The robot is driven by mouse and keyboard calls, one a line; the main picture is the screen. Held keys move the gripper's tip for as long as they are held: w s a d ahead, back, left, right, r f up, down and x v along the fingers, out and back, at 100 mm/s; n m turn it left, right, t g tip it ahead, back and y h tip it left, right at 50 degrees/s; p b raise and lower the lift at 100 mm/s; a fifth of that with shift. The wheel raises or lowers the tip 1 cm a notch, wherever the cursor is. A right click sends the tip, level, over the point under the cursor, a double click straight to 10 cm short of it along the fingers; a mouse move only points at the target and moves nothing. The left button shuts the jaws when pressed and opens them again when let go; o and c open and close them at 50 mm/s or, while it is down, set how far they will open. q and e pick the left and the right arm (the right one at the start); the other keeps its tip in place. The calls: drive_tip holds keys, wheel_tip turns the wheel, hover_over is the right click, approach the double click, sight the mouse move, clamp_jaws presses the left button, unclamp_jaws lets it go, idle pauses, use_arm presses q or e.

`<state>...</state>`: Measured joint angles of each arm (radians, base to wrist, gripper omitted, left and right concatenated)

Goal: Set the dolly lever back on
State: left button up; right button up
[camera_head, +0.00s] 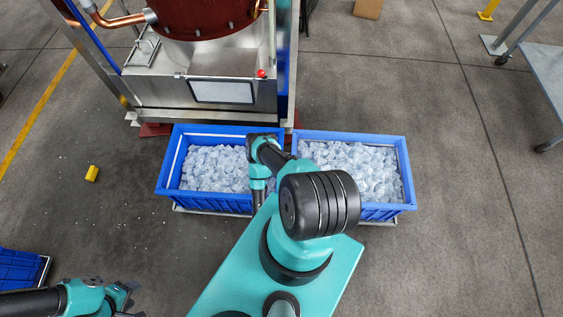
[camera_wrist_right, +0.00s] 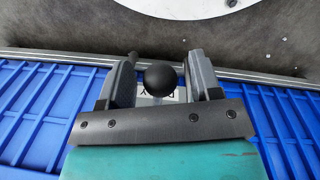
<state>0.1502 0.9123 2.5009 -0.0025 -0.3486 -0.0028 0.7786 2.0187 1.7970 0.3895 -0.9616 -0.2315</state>
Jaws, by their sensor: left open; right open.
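In the right wrist view, a round black knob (camera_wrist_right: 160,78), seemingly the dolly lever's end, sits between the two fingers of my right gripper (camera_wrist_right: 161,70). The gripper is open, with a visible gap on each side of the knob. The lever's stem is mostly hidden below the knob. The metal dolly edge (camera_wrist_right: 42,54) runs behind it. In the head view, dolly frames (camera_head: 207,211) show under two blue crates, but the lever and right fingertips are hidden by my arm. My left gripper (camera_head: 128,298) is open and empty at the lower left, far from the crates.
The left crate (camera_head: 172,160) and right crate (camera_head: 403,165) hold ice and stand side by side before a metal machine (camera_head: 222,92). Another blue crate (camera_head: 18,268) is at the lower left.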

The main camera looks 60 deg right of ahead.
clamp_jaws()
idle(0.6)
